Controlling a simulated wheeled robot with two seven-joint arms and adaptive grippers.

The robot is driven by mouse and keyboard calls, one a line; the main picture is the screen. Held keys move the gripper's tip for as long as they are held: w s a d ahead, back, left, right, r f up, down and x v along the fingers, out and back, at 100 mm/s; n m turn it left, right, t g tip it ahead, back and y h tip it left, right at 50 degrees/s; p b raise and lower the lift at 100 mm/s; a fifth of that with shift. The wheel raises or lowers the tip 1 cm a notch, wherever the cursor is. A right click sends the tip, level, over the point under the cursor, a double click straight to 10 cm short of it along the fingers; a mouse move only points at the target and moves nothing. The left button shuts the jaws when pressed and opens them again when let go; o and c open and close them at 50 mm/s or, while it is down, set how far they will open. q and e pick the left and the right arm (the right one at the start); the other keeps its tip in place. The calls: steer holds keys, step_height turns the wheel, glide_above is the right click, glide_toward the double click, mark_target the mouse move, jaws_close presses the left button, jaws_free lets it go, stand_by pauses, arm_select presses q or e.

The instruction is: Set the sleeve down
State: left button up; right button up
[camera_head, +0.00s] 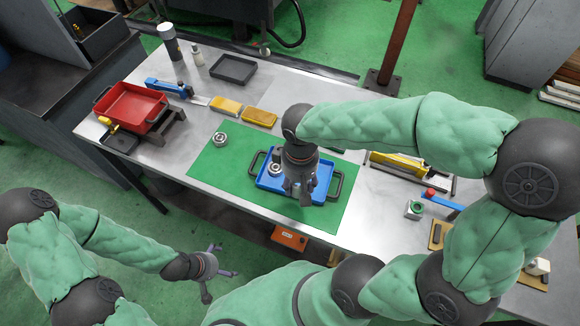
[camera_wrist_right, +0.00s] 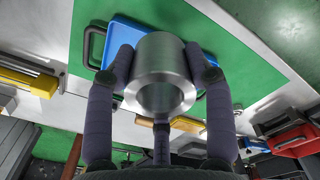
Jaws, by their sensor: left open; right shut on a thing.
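A shiny metal sleeve (camera_wrist_right: 165,60) is between the fingers of my right gripper in the right wrist view. My right gripper (camera_head: 303,195) is shut on it, above the blue tray (camera_head: 268,183) in the head view. The gripper mostly hides the sleeve there. The blue tray has dark handles and also shows behind the sleeve in the wrist view (camera_wrist_right: 202,52). A metal part (camera_head: 274,169) stands in the tray's left side. My left gripper (camera_head: 222,275) is open and empty, off the table's front edge.
The tray lies on a green mat (camera_head: 205,165) with a metal nut-like part (camera_head: 220,139) at its left. Two yellow blocks (camera_head: 260,117) lie behind the mat. A red bin (camera_head: 130,106) stands left; a yellow tool (camera_head: 395,165) lies right. The mat's left part is mostly clear.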

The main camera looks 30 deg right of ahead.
steer(key=w+d+f+b, duration=0.1)
steer(key=w+f, duration=0.1)
steer(key=w, duration=0.1)
steer(key=w+d+f+b, duration=0.1)
steer(key=w+f, duration=0.2)
steer(key=w+d+f, duration=0.2)
steer(key=w, duration=0.1)
steer(key=shift+f+b, duration=0.25)
steer(key=shift+b, duration=0.15)
steer(key=shift+w+d+f, duration=0.2)
steer(key=shift+f, duration=0.3)
steer(key=shift+f+b, duration=0.6)
steer(key=shift+f, duration=0.85)
steer(key=shift+f, duration=0.15)
steer(key=o, duration=1.4)
steer(key=shift+c, duration=0.2)
